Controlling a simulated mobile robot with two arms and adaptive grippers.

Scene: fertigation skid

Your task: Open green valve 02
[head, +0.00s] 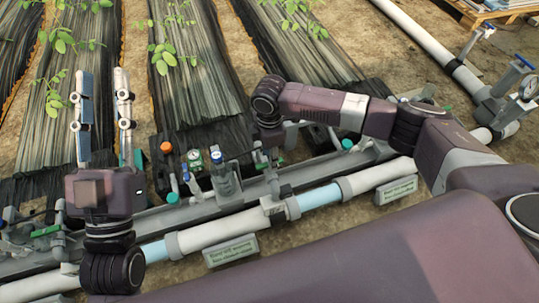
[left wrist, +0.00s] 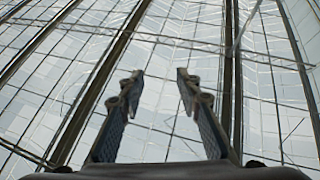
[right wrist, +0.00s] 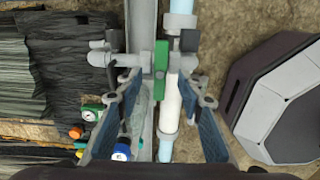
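A green valve handle (right wrist: 161,58) shows in the right wrist view, lying parallel to the long pipe and across a short grey side fitting (right wrist: 102,58). My right gripper (right wrist: 163,88) is open, its fingers on either side of the line to the handle. Whether they touch it I cannot tell. In the head view my right arm hides most of this valve; a bit of green (head: 280,163) shows beside it. Another green handle (head: 46,231) is at the far left. No valve number is readable. My left gripper (head: 103,100) is open, empty and points up; its wrist view (left wrist: 158,85) shows only the roof.
A white-and-blue pipe (head: 225,231) runs along the skid with signs (head: 231,250) in front. Gauges and bottles (head: 220,175) stand between my grippers; a gauge (right wrist: 91,112) is close to my right fingers. Plant beds (head: 200,80) lie behind.

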